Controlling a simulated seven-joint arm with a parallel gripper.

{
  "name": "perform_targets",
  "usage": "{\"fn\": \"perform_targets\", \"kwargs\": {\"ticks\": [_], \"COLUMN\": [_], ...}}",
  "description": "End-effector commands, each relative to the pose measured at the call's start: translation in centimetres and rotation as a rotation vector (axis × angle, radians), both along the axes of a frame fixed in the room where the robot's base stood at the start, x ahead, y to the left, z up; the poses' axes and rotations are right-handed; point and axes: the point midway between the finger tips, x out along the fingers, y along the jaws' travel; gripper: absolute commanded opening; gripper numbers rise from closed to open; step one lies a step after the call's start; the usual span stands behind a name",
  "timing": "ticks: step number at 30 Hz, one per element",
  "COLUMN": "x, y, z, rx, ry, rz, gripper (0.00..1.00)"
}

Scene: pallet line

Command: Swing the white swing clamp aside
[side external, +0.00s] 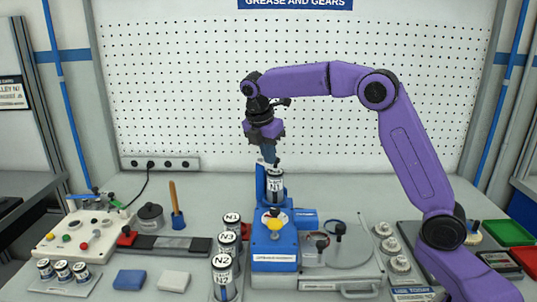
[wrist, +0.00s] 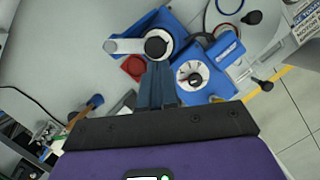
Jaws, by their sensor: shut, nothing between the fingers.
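The white swing clamp (wrist: 126,46) shows in the wrist view as a pale bar. It runs left from a round black-topped part with a white rim (wrist: 158,44), on a blue fixture (wrist: 180,22). In the side view the blue fixture (side external: 272,244) holds an upright can (side external: 276,188) with a white label; the clamp is too small there to make out clearly. My gripper (side external: 269,163) points down just above the can. In the wrist view my gripper (wrist: 156,82) has its fingers together with nothing between them, close to the round part. Contact with the clamp cannot be told.
Labelled cans (side external: 226,262) stand left of the fixture. A grey case (side external: 340,262) lies to its right. A blue block (side external: 130,279) and a white block (side external: 173,279) lie front left. A wooden-handled brush (side external: 176,212) stands behind them. The bench behind the fixture is mostly clear.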

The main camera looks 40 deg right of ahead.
Motion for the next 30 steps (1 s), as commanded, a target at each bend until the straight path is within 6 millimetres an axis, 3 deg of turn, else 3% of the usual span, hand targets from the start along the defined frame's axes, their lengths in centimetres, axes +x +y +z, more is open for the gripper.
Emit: {"fn": "perform_targets", "kwargs": {"ticks": [30], "x": [-0.5], "y": [-1.6], "z": [0.0], "rx": [-0.002], "ry": [0.002], "rz": [0.206], "gripper": [0.00]}}
